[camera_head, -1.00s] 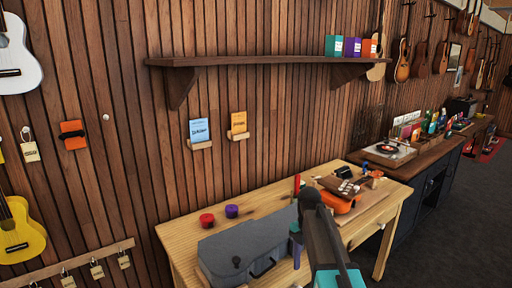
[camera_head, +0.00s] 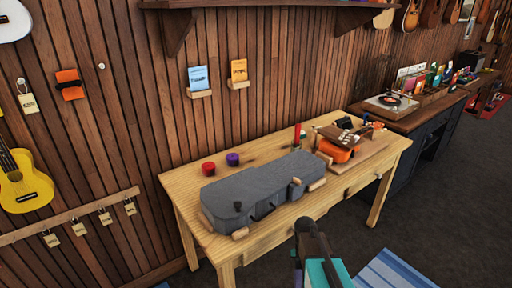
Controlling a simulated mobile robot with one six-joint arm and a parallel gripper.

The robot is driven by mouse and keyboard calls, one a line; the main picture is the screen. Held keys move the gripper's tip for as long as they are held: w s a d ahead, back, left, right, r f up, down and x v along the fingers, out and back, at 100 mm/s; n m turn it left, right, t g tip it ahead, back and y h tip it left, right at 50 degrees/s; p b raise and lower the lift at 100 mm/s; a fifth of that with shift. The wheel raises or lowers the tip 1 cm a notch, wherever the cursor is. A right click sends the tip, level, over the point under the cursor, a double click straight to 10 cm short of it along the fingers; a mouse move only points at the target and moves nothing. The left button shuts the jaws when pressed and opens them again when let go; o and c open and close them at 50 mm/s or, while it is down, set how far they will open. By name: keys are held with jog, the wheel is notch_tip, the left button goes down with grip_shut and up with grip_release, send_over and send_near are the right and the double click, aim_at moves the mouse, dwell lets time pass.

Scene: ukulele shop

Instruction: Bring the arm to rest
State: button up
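My arm (camera_head: 316,250) shows at the bottom, right of centre, as a dark link with a teal section. It is in front of the wooden workbench (camera_head: 252,248) and appears low, near the bench's front edge. My gripper's fingers do not show, so I cannot see whether it holds anything. No contact between my arm and the case or bench is visible.
On the bench are a red pot (camera_head: 208,169), a purple pot (camera_head: 232,159) and an orange ukulele (camera_head: 336,151) at the right. A dark counter (camera_head: 425,112) stands beyond. A blue striped rug (camera_head: 392,272) lies on open floor at lower right.

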jog(key=s+f+m, duration=0.8)
jog(key=s+m, duration=0.3)
jog(key=s+f+m, duration=0.8)
jog(key=s+m, duration=0.3)
jog(key=shift+a+f, duration=0.15)
jog(key=shift+f, duration=0.05)
jog(key=shift+s, duration=0.1)
dwell(0.8)
